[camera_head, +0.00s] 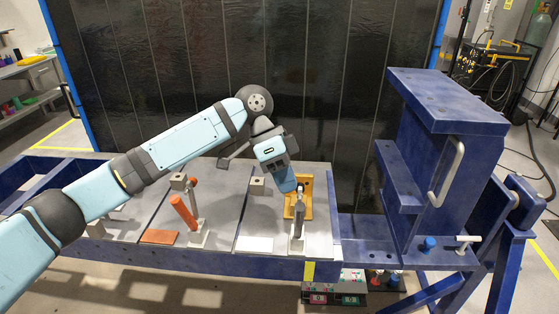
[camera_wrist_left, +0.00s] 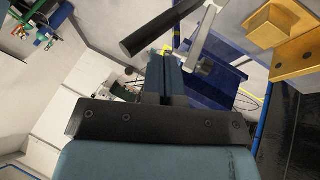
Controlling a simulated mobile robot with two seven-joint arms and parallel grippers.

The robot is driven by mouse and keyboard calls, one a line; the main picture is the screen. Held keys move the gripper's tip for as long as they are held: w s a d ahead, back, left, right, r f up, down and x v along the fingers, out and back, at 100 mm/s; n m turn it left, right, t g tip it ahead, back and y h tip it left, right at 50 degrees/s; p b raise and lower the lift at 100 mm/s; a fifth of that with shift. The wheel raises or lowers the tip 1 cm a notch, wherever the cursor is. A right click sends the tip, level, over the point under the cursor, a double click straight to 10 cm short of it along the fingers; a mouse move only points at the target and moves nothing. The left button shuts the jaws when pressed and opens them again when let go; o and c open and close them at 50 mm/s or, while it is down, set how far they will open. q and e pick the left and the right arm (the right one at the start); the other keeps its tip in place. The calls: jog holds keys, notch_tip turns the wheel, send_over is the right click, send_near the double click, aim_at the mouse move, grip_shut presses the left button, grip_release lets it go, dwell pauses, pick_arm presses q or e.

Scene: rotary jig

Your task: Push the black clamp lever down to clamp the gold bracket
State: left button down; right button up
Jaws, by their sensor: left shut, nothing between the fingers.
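The gold bracket (camera_head: 304,187) stands on the right grey plate of the blue jig and is partly hidden behind my left gripper. It also shows at the upper right of the left wrist view (camera_wrist_left: 297,50). The black clamp lever (camera_head: 303,220) is in front of the bracket; in the left wrist view its black handle (camera_wrist_left: 160,27) slants across the top, joined to a metal clamp. My left gripper (camera_head: 290,192) points down beside the lever and bracket, its fingers (camera_wrist_left: 164,58) shut and empty. Whether it touches the lever I cannot tell. My right gripper is not in view.
A clamp with an orange handle (camera_head: 184,213) stands on the plate to the left. A blue jig upright (camera_head: 440,150) with a pale handle rises at the right. A dark panel (camera_head: 330,80) stands behind. An orange pad (camera_head: 160,237) and a white pad (camera_head: 254,244) lie near the front edge.

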aim_at(299, 221)
pick_arm(q)
jog(key=shift+x, duration=1.85)
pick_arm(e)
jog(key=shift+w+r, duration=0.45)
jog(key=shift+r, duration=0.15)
pick_arm(q)
jog(key=shift+w, duration=0.1)
jog(key=shift+f, duration=0.1)
